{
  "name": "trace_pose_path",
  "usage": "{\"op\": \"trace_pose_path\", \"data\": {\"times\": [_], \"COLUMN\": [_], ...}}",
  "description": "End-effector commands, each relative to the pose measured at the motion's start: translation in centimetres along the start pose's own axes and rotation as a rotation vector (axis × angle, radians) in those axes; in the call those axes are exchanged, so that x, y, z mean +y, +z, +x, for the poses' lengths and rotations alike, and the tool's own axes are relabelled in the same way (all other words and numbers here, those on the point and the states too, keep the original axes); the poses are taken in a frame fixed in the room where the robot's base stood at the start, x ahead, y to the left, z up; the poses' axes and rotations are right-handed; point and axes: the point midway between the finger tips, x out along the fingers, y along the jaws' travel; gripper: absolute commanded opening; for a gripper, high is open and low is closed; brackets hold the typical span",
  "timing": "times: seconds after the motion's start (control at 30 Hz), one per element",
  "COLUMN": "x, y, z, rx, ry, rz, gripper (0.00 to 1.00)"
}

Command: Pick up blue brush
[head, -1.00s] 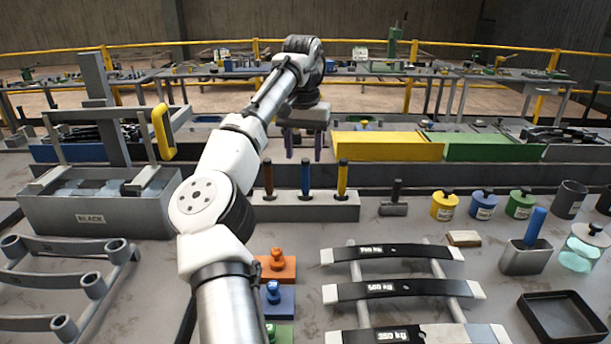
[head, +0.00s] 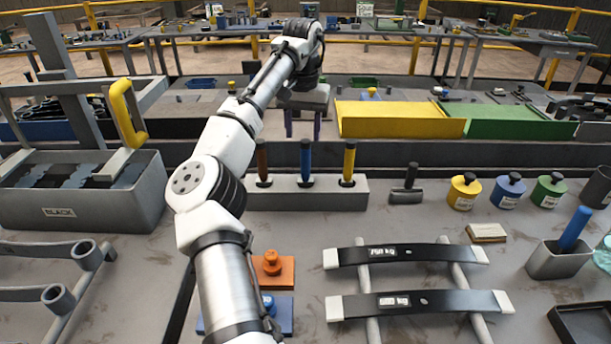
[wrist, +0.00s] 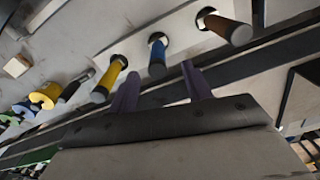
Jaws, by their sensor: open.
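The blue-handled brush (head: 306,162) stands upright in the middle of a grey block, between a brown and a yellow handle. In the wrist view the blue handle (wrist: 157,58) shows between and just beyond my fingertips. My gripper (head: 302,130) is open and empty, with two purple fingers pointing down. In the head view it appears just above and behind the blue handle; the exact gap is hard to tell. In the wrist view my gripper (wrist: 159,78) has its fingers apart, touching no handle. The brush's lower end is hidden in the block.
The brown handle (head: 262,163) and yellow handle (head: 349,163) stand close on either side in the grey block (head: 330,197). Another blue handle (head: 575,228) stands in a grey cup at right. A yellow bin (head: 400,120) and green bin (head: 515,122) lie behind.

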Motion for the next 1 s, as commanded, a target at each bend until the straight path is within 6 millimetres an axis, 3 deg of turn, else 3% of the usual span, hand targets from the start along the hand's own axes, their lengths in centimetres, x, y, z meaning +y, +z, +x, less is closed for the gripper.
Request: {"op": "trace_pose_path", "data": {"times": [0.3, 0.6, 0.87, 1.0], "x": [0.1, 0.5, 0.5, 0.5], "y": [-0.1, -0.6, -0.6, -0.6], "z": [2.4, 6.4, 6.9, 6.9], "rx": [-0.001, -0.001, 0.0, 0.0], "ry": [-0.002, -0.001, 0.0, 0.0], "rz": [0.0, 0.0, 0.0, 0.0], "gripper": [0.49, 0.49, 0.49, 0.35]}}
